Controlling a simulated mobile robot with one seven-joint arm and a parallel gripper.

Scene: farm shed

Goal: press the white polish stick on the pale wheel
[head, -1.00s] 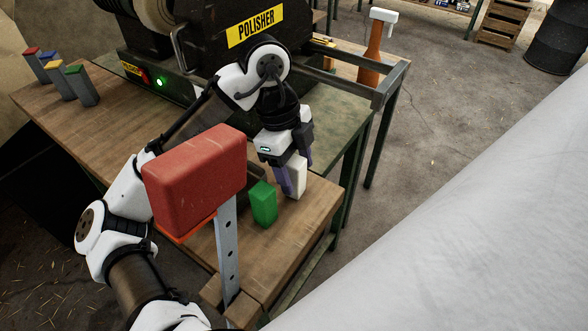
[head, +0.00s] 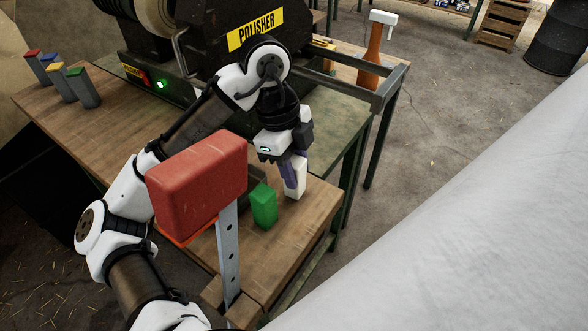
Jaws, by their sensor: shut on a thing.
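The white polish stick (head: 299,178) stands upright near the right end of the wooden bench top. My gripper (head: 292,172) points down from above and is shut on the white stick, with its purple fingers at the stick's upper part. The stick's lower end is at or close to the wood; I cannot tell if it touches. The pale wheel (head: 152,12) is at the upper left on the black polisher (head: 230,50), and its top is cut off by the picture's edge.
A green block (head: 263,206) stands just left of the white stick. A large red block (head: 198,187) on a metal post (head: 228,250) stands in front. Several grey blocks with coloured tops (head: 84,90) stand at the bench's left.

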